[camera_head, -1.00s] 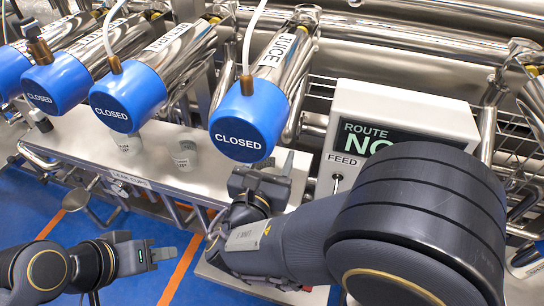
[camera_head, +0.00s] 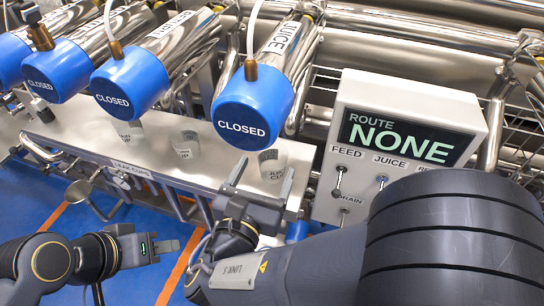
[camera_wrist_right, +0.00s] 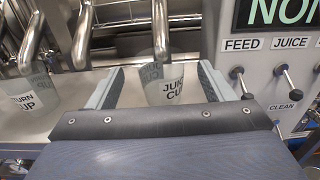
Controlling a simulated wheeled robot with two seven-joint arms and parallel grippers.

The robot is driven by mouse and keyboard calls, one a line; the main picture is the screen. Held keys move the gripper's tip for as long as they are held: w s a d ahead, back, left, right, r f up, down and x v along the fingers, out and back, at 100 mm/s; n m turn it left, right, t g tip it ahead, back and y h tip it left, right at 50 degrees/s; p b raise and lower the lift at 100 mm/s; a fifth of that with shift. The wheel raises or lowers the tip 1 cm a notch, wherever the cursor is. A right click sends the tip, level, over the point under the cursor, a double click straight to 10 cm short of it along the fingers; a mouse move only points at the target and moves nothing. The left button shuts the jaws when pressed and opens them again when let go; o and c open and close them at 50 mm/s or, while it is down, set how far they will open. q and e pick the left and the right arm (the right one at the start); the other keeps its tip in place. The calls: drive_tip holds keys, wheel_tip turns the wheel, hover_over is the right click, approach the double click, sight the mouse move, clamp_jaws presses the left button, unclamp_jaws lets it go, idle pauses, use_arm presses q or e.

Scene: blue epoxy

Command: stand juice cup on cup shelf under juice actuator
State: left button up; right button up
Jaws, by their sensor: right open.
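The juice cup (camera_head: 272,165), a clear cup with a "JUICE CUP" label, stands upright on the steel cup shelf (camera_head: 150,152) below the blue juice actuator (camera_head: 252,108) marked CLOSED. It also shows in the right wrist view (camera_wrist_right: 165,84), between the fingers in the picture and just beyond the gripper's body. My right gripper (camera_head: 259,188) is open, with its fingertips at the shelf's front edge by the cup. Whether a finger touches the cup cannot be told. My left gripper (camera_head: 171,246) is low over the blue floor, away from the shelf; its finger gap is unclear.
Other cups (camera_head: 186,144) stand further left on the shelf, under more blue actuators (camera_head: 128,82). A control box (camera_head: 410,135) reading "ROUTE NONE" with toggle switches stands to the right. A round steel pan (camera_head: 78,191) sticks out below the shelf.

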drive_tip(key=v, duration=0.5)
idle(0.5)
